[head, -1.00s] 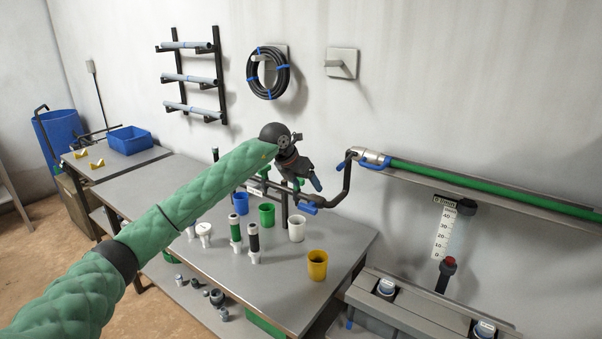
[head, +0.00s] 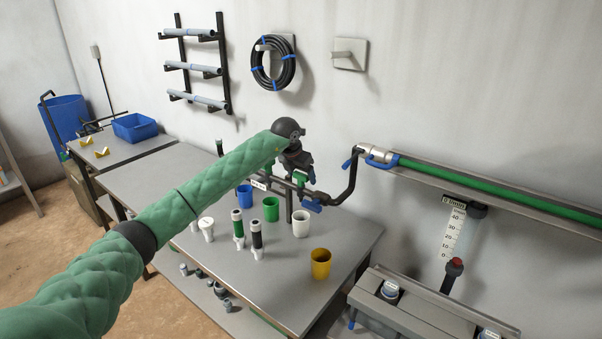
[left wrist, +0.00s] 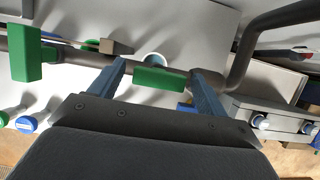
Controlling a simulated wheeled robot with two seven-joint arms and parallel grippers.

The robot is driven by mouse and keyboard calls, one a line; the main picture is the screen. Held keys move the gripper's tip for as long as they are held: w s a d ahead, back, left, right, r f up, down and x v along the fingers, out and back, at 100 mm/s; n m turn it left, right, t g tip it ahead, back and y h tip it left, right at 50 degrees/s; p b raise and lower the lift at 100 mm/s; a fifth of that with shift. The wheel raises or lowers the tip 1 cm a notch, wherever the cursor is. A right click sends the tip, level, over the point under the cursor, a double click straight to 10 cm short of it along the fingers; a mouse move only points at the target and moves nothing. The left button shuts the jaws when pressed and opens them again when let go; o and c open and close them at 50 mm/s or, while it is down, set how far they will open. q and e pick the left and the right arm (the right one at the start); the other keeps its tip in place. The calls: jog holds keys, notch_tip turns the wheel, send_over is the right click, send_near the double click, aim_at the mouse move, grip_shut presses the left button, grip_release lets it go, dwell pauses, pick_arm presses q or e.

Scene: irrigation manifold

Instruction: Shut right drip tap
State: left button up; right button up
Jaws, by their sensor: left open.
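The dark manifold pipe (head: 337,198) runs above the bench and bends up at its right end; it also crosses the left wrist view (left wrist: 82,58). A green tap handle (left wrist: 158,79) lies along the pipe between my left fingers in the left wrist view. It shows as a small green patch in the head view (head: 301,177). Another green handle (left wrist: 25,53) stands across the pipe further left. My left gripper (head: 304,182) is open at the right end of the manifold, its blue fingers (left wrist: 158,88) either side of the near handle. Contact cannot be told. My right gripper is not in view.
A blue cup (head: 244,196), green cup (head: 270,209), white cup (head: 301,222) and yellow cup (head: 320,264) stand on the bench (head: 285,285). A green pipe (head: 470,185) runs along the wall at right.

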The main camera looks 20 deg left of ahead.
pick_arm(q)
jog(key=shift+w+f, duration=0.25)
jog(key=shift+f, duration=0.2)
jog(key=shift+s, duration=0.1)
jog(key=c, duration=1)
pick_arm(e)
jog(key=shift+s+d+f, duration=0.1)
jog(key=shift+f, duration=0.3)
